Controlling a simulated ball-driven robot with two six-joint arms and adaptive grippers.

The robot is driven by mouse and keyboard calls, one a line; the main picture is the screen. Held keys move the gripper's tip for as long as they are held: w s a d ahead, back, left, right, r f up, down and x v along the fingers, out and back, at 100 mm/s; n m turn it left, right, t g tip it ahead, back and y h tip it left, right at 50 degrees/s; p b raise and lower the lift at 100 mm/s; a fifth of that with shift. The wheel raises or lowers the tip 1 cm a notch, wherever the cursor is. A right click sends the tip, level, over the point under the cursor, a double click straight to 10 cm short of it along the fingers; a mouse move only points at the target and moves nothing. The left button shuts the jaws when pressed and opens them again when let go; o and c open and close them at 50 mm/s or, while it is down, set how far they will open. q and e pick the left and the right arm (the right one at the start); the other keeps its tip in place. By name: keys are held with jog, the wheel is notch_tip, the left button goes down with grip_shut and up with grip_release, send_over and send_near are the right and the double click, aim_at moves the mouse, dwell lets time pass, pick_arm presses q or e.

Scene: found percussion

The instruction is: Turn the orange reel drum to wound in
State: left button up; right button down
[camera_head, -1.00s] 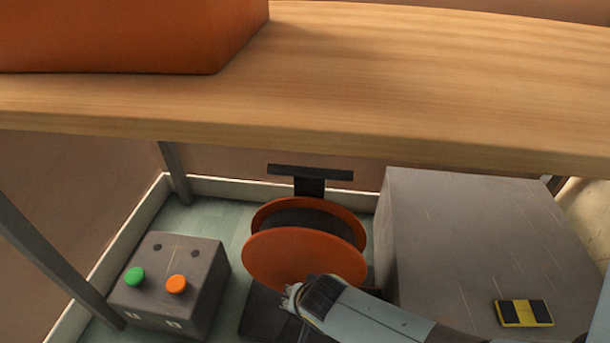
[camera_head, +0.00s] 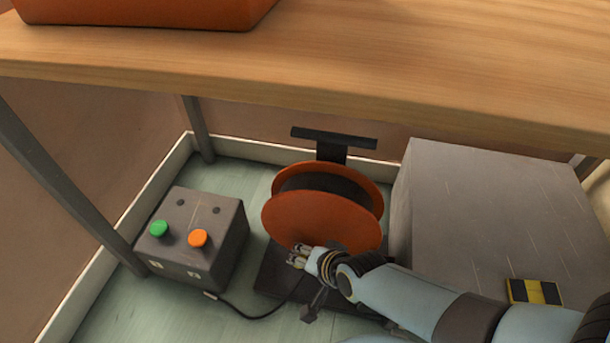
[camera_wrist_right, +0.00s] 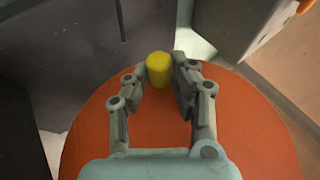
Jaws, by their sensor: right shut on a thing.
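The orange reel drum (camera_head: 325,215) stands on a dark base (camera_head: 272,275) under the wooden shelf, with a dark winding between its two orange discs. In the right wrist view its orange face (camera_wrist_right: 245,130) fills the lower middle. A yellow knob (camera_wrist_right: 159,69) stands out from that face near its edge. My right gripper (camera_head: 298,256) is at the lower part of the front disc. In the wrist view its fingers (camera_wrist_right: 160,72) are shut on the yellow knob, one on each side. The knob is hidden in the head view. My left gripper is not in view.
A grey control box (camera_head: 195,235) with a green and an orange button stands left of the drum, with a black cable on the floor. A large grey box (camera_head: 490,215) stands close on the right. The wooden shelf (camera_head: 330,80) spans above, with an orange container (camera_head: 150,12) on it.

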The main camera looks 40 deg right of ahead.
aim_at(320, 226)
dwell(0.3)
jog(key=c, duration=1.1)
grip_release()
notch_tip(320, 226, up, 10)
jog(key=shift+f, duration=0.1)
